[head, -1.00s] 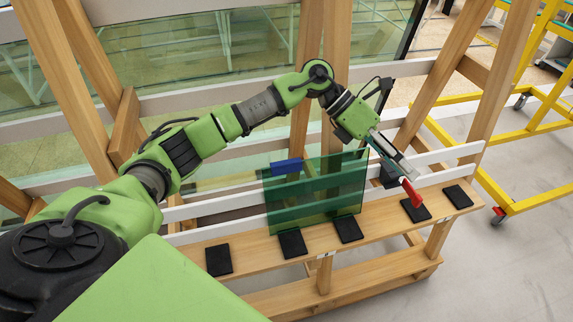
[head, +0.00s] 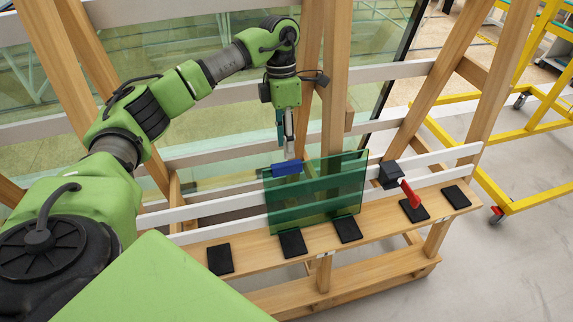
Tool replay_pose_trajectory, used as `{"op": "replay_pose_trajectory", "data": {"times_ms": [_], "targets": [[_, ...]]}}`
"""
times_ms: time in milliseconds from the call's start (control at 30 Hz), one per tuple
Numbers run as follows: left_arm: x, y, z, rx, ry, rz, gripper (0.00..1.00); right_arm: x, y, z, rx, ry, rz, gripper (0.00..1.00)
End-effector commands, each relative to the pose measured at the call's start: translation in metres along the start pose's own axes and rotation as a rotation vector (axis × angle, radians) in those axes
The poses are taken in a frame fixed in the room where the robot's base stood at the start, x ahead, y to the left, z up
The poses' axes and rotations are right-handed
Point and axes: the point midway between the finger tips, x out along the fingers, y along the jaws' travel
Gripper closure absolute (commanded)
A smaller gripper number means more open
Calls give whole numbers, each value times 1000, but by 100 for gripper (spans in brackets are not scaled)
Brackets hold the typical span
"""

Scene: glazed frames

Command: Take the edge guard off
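A green glass pane (head: 325,196) stands upright on the wooden ledge of the rack. The blue edge guard (head: 287,169) sits on the pane's top edge, near its left corner. My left gripper (head: 288,156) points straight down from above, with its fingertips right at the top of the guard. Whether the fingers are touching the guard or closed around it cannot be made out. My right gripper is not in view.
A black block (head: 393,175) and a red handle (head: 411,194) are right of the pane. Black pads (head: 220,260) lie along the ledge (head: 262,250). A wooden post (head: 335,80) rises behind the pane. A yellow cart (head: 520,205) stands far right.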

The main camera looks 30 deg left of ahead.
Motion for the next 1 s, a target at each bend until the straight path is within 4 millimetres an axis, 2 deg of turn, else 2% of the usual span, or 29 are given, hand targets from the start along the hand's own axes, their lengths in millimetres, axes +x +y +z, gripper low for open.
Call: {"op": "replay_pose_trajectory", "data": {"times_ms": [267,400,533,833,967,1000], "targets": [[19,-3,-2,1,2,-1,65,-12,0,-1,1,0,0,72],[38,-6,-4,1,3,-3,65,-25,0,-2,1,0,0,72],[56,-5,-3,0,1,-1,65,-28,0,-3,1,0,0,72],[63,-4,-3,1,-2,0,65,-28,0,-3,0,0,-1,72],[62,-5,-3,1,-2,0,99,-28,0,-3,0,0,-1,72],[62,-5,-3,1,-2,0,100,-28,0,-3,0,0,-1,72]]}}
